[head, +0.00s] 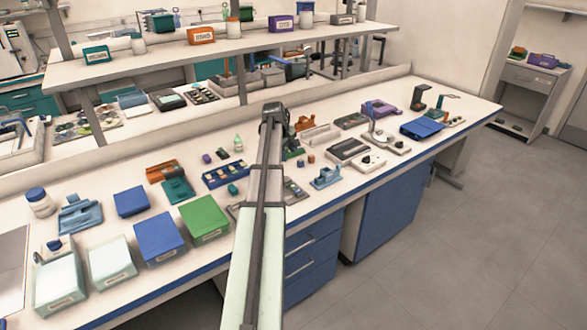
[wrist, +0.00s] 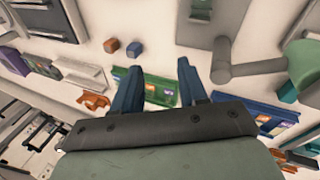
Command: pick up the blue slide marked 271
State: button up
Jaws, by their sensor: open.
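My gripper (wrist: 158,82) is open in the wrist view, with its two blue-grey fingers apart and nothing held between them. Behind and between the fingers is a green tray (wrist: 158,90) with small orange and purple-labelled pieces. A blue tray (wrist: 262,112) with small coloured pieces lies to the right of the fingers. I cannot read the number 271 on any piece, so I cannot tell which one is the blue slide. In the head view the blue tray (head: 222,176) stands left of my arm. My fingers are not clearly visible there.
A small orange cube (wrist: 111,45) and a blue cube (wrist: 134,49) lie beyond the fingers. In the head view, a green box (head: 204,219) and a blue box (head: 158,237) stand at the bench's front left. A light-blue holder (head: 326,177) stands right of my arm.

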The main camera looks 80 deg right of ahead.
aim_at(294, 187)
jog(key=s+a+f+m+y, duration=0.1)
jog(key=s+a, duration=0.1)
jog(key=s, duration=0.4)
jog(key=a+y, duration=0.1)
jog(key=w+a+f+m+t+y, duration=0.1)
jog(key=w+a+f, duration=0.1)
jog(key=shift+w+a+f+t+y, duration=0.15)
jog(key=shift+w+a+t+y, duration=0.15)
jog(key=shift+y, duration=0.1)
jog(key=shift+f, duration=3.5)
jog(key=c, duration=0.5)
jog(key=shift+r, duration=0.2)
jog(key=shift+r, duration=2.35)
